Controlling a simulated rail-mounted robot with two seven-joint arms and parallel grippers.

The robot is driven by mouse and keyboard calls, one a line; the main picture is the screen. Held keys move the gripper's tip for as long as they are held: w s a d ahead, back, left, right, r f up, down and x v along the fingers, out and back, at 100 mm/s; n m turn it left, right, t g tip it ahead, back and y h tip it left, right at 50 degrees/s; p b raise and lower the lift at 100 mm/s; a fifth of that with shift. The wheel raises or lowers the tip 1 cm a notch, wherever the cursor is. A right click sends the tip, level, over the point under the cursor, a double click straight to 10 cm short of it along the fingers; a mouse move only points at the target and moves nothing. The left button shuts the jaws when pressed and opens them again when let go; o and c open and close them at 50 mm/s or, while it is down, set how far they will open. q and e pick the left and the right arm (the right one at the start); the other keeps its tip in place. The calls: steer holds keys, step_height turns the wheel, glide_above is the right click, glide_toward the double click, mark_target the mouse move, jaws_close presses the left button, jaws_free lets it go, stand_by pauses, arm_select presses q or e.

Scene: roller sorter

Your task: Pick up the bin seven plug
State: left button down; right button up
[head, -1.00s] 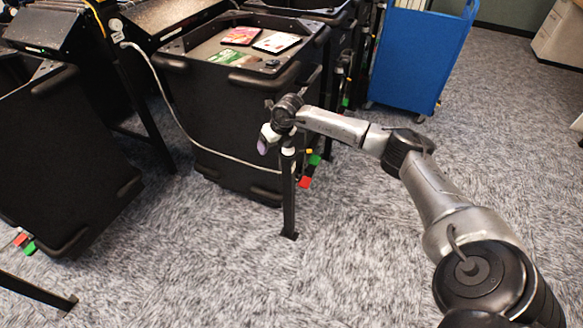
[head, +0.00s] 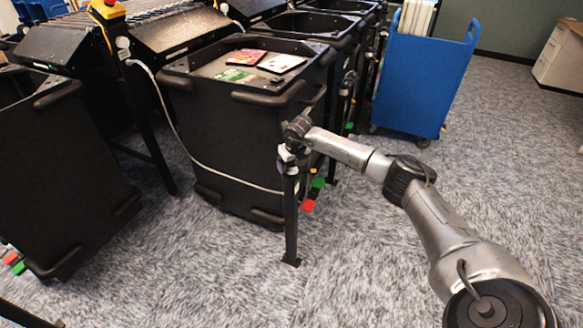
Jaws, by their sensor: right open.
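A grey cable (head: 197,150) hangs from a pale connector (head: 123,45) on the sorter, droops across the front of the middle black bin (head: 225,150), and runs to a black post (head: 291,215). My left gripper is out of view.
Several flat books or packages (head: 246,57) lie in the middle bin. Another black bin (head: 60,170) stands at the left. A blue cart (head: 415,80) stands at the back right. The carpet (head: 370,270) in front is clear.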

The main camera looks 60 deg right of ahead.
steer(key=shift+d, duration=0.1)
steer(key=shift+c, duration=0.2)
steer(key=c, duration=1.1)
steer(key=shift+r+p, duration=0.55)
steer(key=shift+r, duration=0.1)
steer(key=shift+p+v, duration=0.95)
steer(key=shift+v, duration=0.3)
steer(key=s+p, duration=0.1)
steer(key=s, duration=0.4)
steer(key=s+d+p, duration=0.1)
steer(key=s+p, duration=0.1)
steer(key=s, duration=0.4)
steer(key=s+d+p, duration=0.1)
steer(key=s+p, duration=0.1)
steer(key=s, duration=0.4)
steer(key=shift+s+d+f, duration=0.1)
steer(key=shift+d, duration=0.05)
